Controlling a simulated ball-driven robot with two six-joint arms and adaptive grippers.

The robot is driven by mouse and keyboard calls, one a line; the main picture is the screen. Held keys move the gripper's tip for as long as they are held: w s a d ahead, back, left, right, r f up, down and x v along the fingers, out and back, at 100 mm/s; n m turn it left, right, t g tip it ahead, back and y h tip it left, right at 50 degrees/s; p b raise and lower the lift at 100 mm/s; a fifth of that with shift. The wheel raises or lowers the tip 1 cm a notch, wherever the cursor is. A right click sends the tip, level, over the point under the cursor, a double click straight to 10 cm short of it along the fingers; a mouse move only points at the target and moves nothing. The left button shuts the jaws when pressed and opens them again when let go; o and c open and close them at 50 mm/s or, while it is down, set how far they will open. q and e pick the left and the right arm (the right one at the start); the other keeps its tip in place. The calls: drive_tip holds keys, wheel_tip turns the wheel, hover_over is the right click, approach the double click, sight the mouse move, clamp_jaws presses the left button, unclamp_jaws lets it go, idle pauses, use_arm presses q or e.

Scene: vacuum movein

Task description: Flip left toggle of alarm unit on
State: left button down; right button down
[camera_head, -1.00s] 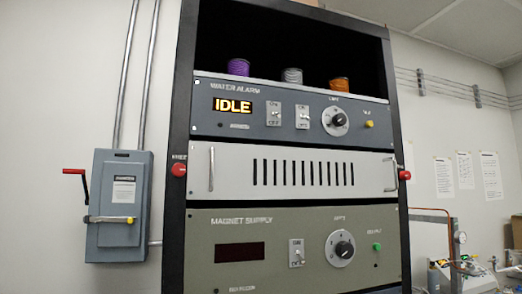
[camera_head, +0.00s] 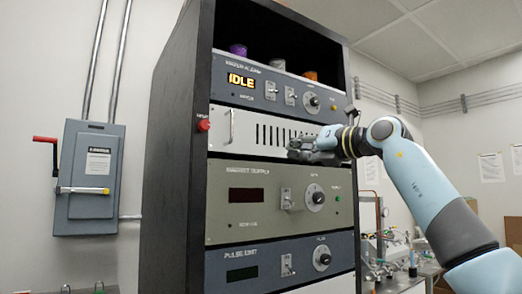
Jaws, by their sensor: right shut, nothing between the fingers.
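The water alarm unit (camera_head: 297,101) is the top dark blue-grey panel in the rack, with a lit "IDLE" display (camera_head: 241,83). Its left toggle (camera_head: 271,90) sits just right of the display on a pale plate. A second toggle (camera_head: 290,95) and a round knob (camera_head: 313,101) stand to its right. The levers are too small to tell up from down. My right gripper (camera_head: 296,148) is shut and empty, in front of the white slotted panel, below and apart from the alarm unit. My left gripper is not in view.
Below are the magnet supply panel (camera_head: 245,199) and a pulse unit panel (camera_head: 242,274). A red button (camera_head: 204,125) is on the rack's left post. Spools stand on top of the alarm unit. A grey wall box (camera_head: 88,177) is at left.

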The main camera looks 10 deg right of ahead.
drive_tip(key=n+t+b, duration=0.1)
drive_tip(key=t, duration=0.1)
approach(264, 101)
drive_tip(key=s+d+f, duration=0.2)
drive_tip(key=s, duration=0.1)
drive_tip(key=shift+r, duration=0.7)
drive_tip(key=shift+y, duration=0.4)
drive_tip(key=p+x, duration=0.3)
drive_tip(key=x, duration=0.5)
drive_tip(key=shift+w+a, duration=0.2)
drive_tip(key=shift+w+a+p, duration=0.35)
drive_tip(key=shift+w+p, duration=0.1)
drive_tip(key=shift+w, duration=0.15)
drive_tip(key=shift+d, duration=0.15)
